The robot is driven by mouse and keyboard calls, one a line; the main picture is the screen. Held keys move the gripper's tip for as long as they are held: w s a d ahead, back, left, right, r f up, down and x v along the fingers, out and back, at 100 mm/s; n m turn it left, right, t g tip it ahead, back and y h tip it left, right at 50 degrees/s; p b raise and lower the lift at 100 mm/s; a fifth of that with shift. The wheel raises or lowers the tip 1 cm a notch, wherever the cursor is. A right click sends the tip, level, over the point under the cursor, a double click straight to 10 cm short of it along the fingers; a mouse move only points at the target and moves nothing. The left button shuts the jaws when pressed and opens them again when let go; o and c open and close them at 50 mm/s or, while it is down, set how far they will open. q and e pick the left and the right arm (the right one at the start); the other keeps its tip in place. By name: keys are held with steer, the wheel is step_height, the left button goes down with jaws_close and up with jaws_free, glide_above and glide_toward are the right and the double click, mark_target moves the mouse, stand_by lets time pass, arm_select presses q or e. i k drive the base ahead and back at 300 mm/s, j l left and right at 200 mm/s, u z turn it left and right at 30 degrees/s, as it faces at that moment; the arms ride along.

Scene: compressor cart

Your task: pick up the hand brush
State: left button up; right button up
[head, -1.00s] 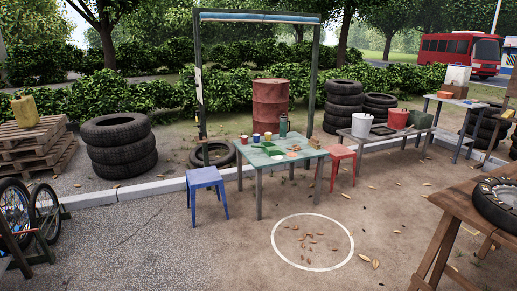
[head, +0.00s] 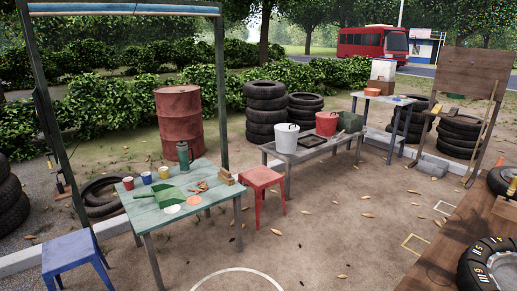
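I cannot make out the hand brush for certain in the head view. A green flat piece with a handle-like end (head: 165,195) lies on the pale green table (head: 150,218); it looks more like a dustpan than a brush. Small brownish items (head: 202,186) lie to its right, too small to name. Small tools hang or rest at the brown board (head: 470,75) at the right, also too small to tell. Neither of my grippers is in view.
A red stool (head: 263,178) and a blue stool (head: 72,252) flank the green table. A bench (head: 310,150) holds two buckets. A wooden table (head: 440,245) with a tire (head: 490,262) stands at lower right. The ground (head: 340,225) between is open, with scattered leaves.

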mark_target(224, 176)
steer(key=i+u, duration=0.2)
steer(key=i, duration=0.8)
steer(key=i+u, duration=0.15)
steer(key=i, duration=0.85)
